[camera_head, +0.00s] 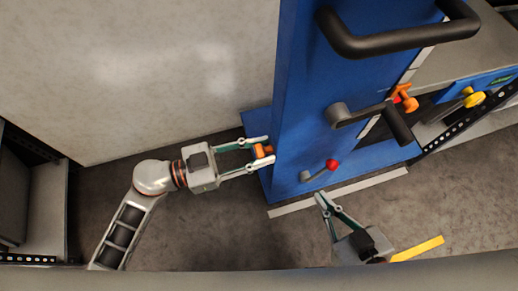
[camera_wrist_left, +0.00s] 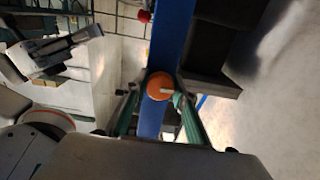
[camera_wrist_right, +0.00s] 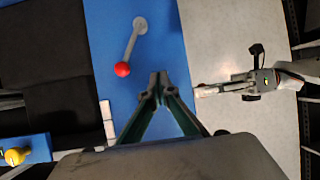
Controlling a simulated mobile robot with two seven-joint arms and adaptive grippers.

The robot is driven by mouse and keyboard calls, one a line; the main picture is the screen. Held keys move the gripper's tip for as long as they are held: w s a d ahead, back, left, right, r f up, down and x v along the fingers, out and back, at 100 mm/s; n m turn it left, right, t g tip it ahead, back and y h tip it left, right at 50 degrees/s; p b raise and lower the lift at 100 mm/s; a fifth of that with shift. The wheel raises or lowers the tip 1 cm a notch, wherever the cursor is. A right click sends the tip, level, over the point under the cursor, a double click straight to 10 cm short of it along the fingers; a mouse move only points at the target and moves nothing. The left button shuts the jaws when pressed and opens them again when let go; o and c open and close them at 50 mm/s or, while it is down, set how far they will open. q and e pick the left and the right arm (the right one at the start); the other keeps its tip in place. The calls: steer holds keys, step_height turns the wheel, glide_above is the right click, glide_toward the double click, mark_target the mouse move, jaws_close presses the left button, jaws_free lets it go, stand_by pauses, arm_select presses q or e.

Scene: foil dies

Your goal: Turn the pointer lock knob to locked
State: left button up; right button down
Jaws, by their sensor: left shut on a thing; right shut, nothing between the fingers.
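An orange round knob (camera_wrist_left: 158,84) with a pale pointer mark is on the narrow side of the blue machine column (camera_head: 300,100). In the left wrist view the mark runs from near the knob's middle to the right. In the head view the knob (camera_head: 263,151) is partly hidden by the fingers. My left gripper (camera_head: 268,150) is shut on this knob, one finger on each side. My right gripper (camera_head: 321,198) is shut and empty, in front of the column's base; its fingertips also meet in the right wrist view (camera_wrist_right: 159,76).
A red-tipped lever (camera_head: 331,165) is on the column's front, near my right gripper. Black handles (camera_head: 372,115) stick out above it. Another orange knob (camera_head: 406,98) and a yellow knob (camera_head: 474,97) are at the right. A yellow strip (camera_head: 418,249) marks the floor.

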arm_select(q)
steer(key=shift+w+r+m+p, duration=0.1)
steer(key=shift+r+m+p, duration=0.25)
steer(key=shift+p, duration=0.25)
steer(key=m+p, duration=0.2)
steer(key=m, duration=0.1)
steer(key=shift+f+p, duration=0.1)
steer(key=shift+p, duration=0.2)
steer(key=shift+f+m, duration=0.2)
steer(key=shift+m, duration=0.75)
steer(key=m, duration=0.5)
steer(key=shift+f, duration=0.15)
steer(key=m, duration=0.4)
steer(key=shift+b, duration=0.35)
steer(key=shift+m, duration=1)
steer(key=shift+m+b, duration=0.3)
steer(key=shift+m, duration=0.2)
arm_select(e)
steer(key=d+f, duration=0.1)
steer(key=s+d+f, duration=0.1)
steer(key=shift+s+d+n+g+h, duration=0.25)
steer(key=shift+d+n+g+h, duration=0.05)
steer(key=shift+n+g, duration=0.1)
steer(key=shift+w, duration=0.1)
